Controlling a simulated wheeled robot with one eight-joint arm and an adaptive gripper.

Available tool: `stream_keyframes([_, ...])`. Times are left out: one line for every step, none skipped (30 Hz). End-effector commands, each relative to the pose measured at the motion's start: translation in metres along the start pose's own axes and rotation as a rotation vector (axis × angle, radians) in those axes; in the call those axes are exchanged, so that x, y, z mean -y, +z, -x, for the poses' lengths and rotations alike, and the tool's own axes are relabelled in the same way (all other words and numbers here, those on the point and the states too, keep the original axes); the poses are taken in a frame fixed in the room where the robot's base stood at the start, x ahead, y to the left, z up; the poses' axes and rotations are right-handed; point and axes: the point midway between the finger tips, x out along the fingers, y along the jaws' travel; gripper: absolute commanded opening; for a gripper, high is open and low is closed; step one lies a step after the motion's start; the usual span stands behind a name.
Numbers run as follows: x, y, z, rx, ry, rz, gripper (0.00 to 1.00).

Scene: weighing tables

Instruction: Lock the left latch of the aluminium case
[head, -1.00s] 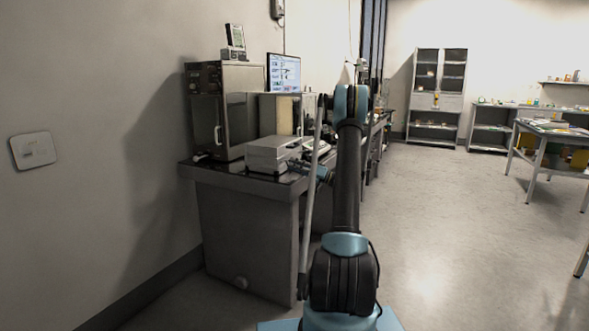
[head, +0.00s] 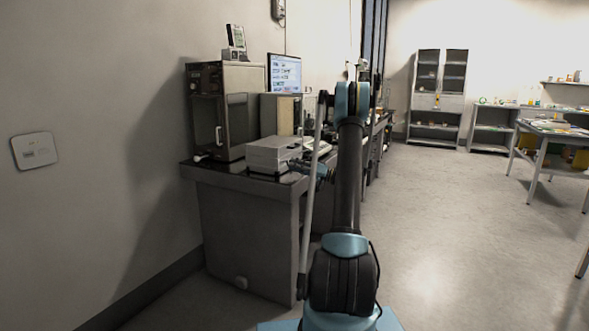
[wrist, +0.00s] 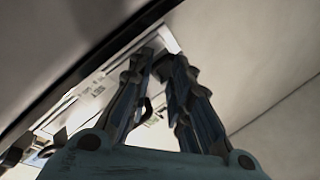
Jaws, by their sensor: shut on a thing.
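The aluminium case (head: 268,155) is a pale grey box, closed, on the dark-topped bench at the left of the head view. My gripper (head: 297,166) is at the case's right-hand side there, small and partly dark. In the wrist view my gripper (wrist: 160,58) has its two dark fingers close together, tips against a bright metal strip at the case. They are shut on a small part, which I take to be the left latch (wrist: 170,40). The fingers hide most of it, so its exact position cannot be told.
The bench (head: 240,180) also bears a metal oven-like cabinet (head: 222,110) behind the case and a monitor (head: 285,73). The wall is close on the left. The floor to the right is open, with shelves (head: 437,95) and a table (head: 555,130) farther off.

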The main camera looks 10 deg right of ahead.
Motion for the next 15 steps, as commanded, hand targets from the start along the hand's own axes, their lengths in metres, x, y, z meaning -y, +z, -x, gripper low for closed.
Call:
stream_keyframes([-0.003, -0.003, -0.002, 0.001, 0.012, -0.001, 0.00])
stream_keyframes([-0.002, -0.004, -0.002, 0.005, 0.016, -0.002, 0.00])
stream_keyframes([-0.002, -0.004, -0.002, 0.011, 0.023, -0.004, 0.00])
stream_keyframes([-0.001, -0.005, -0.002, 0.016, 0.029, -0.006, 0.00])
stream_keyframes([-0.001, -0.006, -0.002, 0.022, 0.036, -0.007, 0.00])
stream_keyframes([0.000, -0.006, -0.003, 0.032, 0.047, -0.010, 0.00])
stream_keyframes([0.002, -0.007, -0.003, 0.040, 0.056, -0.013, 0.00])
stream_keyframes([0.002, -0.008, -0.003, 0.050, 0.066, -0.016, 0.00])
stream_keyframes([0.003, -0.009, -0.003, 0.063, 0.082, -0.021, 0.00])
stream_keyframes([0.004, -0.010, -0.003, 0.076, 0.095, -0.025, 0.00])
stream_keyframes([0.006, -0.011, -0.004, 0.089, 0.109, -0.029, 0.00])
stream_keyframes([0.007, -0.013, -0.004, 0.108, 0.131, -0.034, 0.00])
stream_keyframes([0.009, -0.013, -0.005, 0.124, 0.148, -0.039, 0.00])
stream_keyframes([0.010, -0.015, -0.005, 0.141, 0.167, -0.045, 0.00])
stream_keyframes([0.012, -0.016, -0.006, 0.165, 0.193, -0.052, 0.00])
